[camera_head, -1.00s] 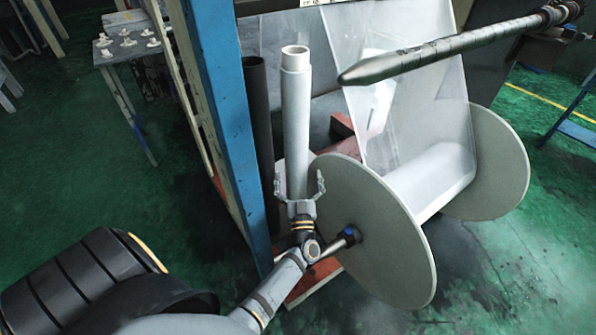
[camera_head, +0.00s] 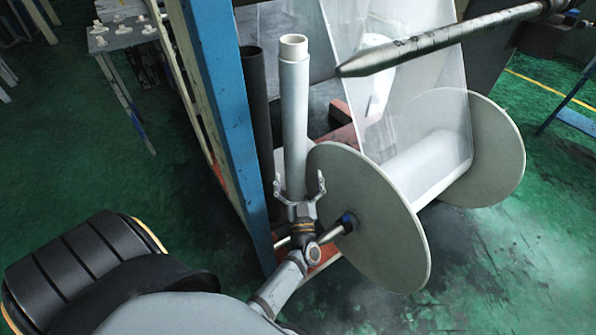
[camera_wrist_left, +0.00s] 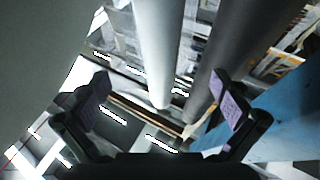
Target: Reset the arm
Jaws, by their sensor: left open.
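My left gripper (camera_head: 300,190) is open in the head view, its two fingers spread. It is just in front of the lower part of an upright white tube (camera_head: 294,120), and nothing is held between the fingers. In the left wrist view the open fingers (camera_wrist_left: 165,112) frame the lower end of the white tube (camera_wrist_left: 157,50), with a dark tube (camera_wrist_left: 215,50) beside it. I cannot tell whether a finger touches the white tube. My right gripper does not show.
A large spool with pale round flanges (camera_head: 365,220) stands close to the right of my left gripper. A blue post (camera_head: 222,120) rises to its left. A pointed metal bar (camera_head: 440,40) reaches in from the upper right. A table (camera_head: 120,38) with small white parts stands at the back left.

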